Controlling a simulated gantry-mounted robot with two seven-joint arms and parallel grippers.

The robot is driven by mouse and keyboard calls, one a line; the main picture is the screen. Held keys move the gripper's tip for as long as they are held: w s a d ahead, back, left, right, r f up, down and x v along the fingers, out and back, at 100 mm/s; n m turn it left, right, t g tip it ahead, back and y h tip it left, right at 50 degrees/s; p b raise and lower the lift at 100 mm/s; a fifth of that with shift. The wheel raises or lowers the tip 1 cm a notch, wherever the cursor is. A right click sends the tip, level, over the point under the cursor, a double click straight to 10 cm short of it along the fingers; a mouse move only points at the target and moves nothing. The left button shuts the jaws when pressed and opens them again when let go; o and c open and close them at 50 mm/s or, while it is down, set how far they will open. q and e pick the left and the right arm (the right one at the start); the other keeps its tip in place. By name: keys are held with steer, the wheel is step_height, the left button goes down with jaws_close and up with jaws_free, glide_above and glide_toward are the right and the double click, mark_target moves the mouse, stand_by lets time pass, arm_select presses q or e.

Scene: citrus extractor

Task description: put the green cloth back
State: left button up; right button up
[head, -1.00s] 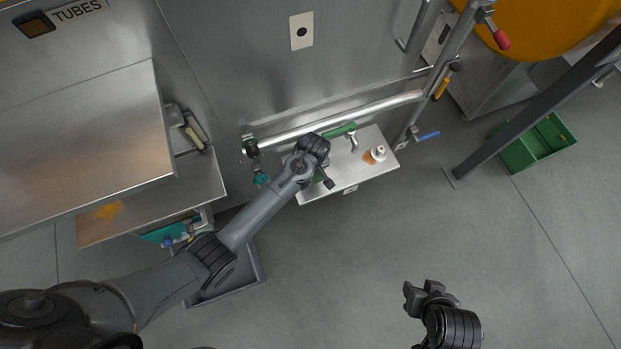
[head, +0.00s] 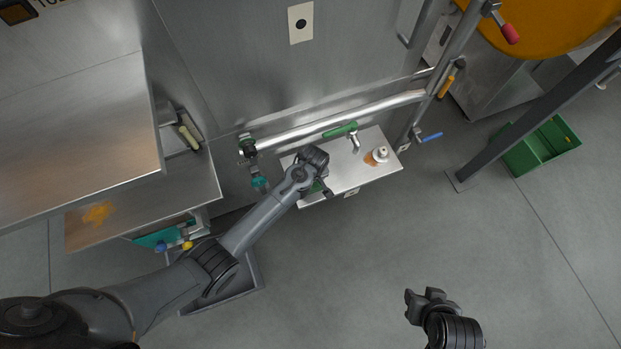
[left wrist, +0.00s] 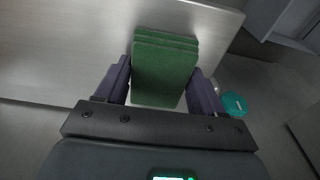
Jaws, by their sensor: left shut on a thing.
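The green cloth (left wrist: 165,68) is a folded, layered pad. In the left wrist view it sits between the two fingers of my left gripper (left wrist: 163,85), which is shut on it. The cloth's far edge shows against a steel shelf surface (left wrist: 75,45); I cannot tell whether it touches the shelf. In the head view my left gripper (head: 321,188) is over the front left part of the small steel shelf (head: 345,178), and only a sliver of the cloth (head: 315,187) shows beside it. My right gripper (head: 424,297) hangs over the floor at the lower right; its jaw gap is unclear.
A steel pipe (head: 335,122) with a green-handled valve (head: 341,130) runs behind. A teal-ended fitting (head: 260,184) hangs left of the shelf. A green crate (head: 540,148) sits at right.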

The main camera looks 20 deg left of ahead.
arm_select(q)
steer(key=o, duration=1.1)
step_height(320, 180, up, 12)
steer(key=s+d+p, duration=0.1)
steer(key=p, duration=0.5)
steer(key=s+a+r+m+t, duration=0.1)
steer(key=s+a+r+m, duration=0.1)
steer(key=s, duration=0.6)
steer(key=s+a+r+m, duration=0.3)
steer(key=s+r+m, duration=0.2)
steer(key=s, duration=0.3)
steer(key=s+a+r+m+t+h, duration=0.1)
steer(key=s+a+r+m, duration=0.1)
steer(key=s+r, duration=0.3)
steer(key=s+m, duration=0.1)
steer(key=s, duration=0.1)
steer(key=shift+s+a+m+t, duration=0.3)
steer(key=shift+s+a+m, duration=0.1)
